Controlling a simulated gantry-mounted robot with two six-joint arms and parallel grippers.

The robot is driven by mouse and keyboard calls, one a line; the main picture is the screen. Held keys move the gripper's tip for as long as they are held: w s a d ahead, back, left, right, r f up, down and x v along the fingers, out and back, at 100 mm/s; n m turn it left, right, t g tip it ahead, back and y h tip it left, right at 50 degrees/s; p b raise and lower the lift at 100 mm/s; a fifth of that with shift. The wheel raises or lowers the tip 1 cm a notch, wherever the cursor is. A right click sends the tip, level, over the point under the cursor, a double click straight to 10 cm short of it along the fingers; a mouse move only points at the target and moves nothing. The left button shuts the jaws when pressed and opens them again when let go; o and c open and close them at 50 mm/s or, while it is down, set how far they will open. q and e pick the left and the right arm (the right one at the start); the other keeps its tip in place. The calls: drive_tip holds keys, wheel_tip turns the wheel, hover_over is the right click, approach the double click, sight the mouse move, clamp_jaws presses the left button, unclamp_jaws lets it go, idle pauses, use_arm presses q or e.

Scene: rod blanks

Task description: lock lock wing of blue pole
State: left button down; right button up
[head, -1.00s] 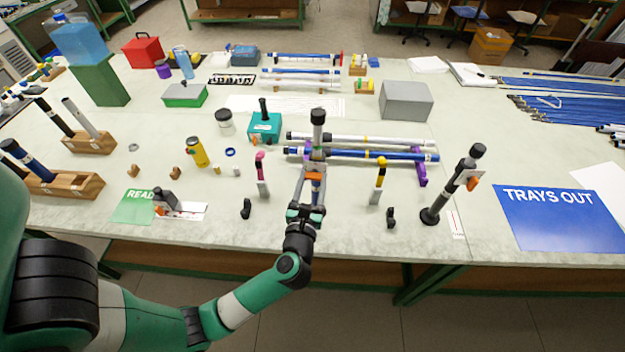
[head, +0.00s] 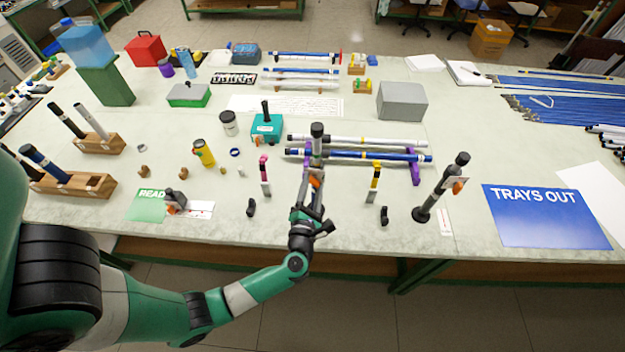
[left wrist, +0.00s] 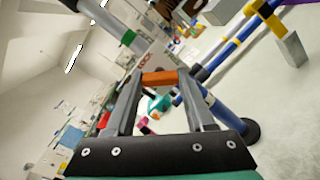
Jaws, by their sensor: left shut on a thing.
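An upright pole with a black cap (head: 317,129) and a grey upper tube stands at the middle of the table, behind my left gripper. In the left wrist view its lower blue part (left wrist: 222,113) runs down to a round black base. A pale lettered collar (left wrist: 150,59) sits on the pole. My left gripper (head: 315,181) is shut on the orange lock wing (left wrist: 160,77) at this collar. The wing bridges the two fingertips in the left wrist view. The gripper hides most of the lower pole in the head view. My right gripper is not in view.
A blue tube (head: 375,157) and a white tube (head: 365,141) lie on purple supports behind the pole. A pink-topped post (head: 265,175) and yellow-topped post (head: 374,183) stand on either side. A dark pole (head: 439,190) with an orange wing stands tilted at right.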

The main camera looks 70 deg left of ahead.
use_arm(q)
drive_tip(key=m+p, duration=0.3)
drive_tip(key=m, duration=0.1)
drive_tip(key=shift+r+m, duration=0.15)
drive_tip(key=shift+m, duration=0.15)
drive_tip(key=shift+f+m+p, duration=0.2)
drive_tip(key=shift+m+p, duration=0.9)
drive_tip(key=shift+m, duration=1.1)
drive_tip(key=shift+c, duration=1.2)
unclamp_jaws()
drive_tip(key=shift+d, duration=0.1)
drive_tip(key=v, duration=1.1)
drive_tip(key=shift+s, duration=0.15)
drive_tip(key=shift+d, duration=0.15)
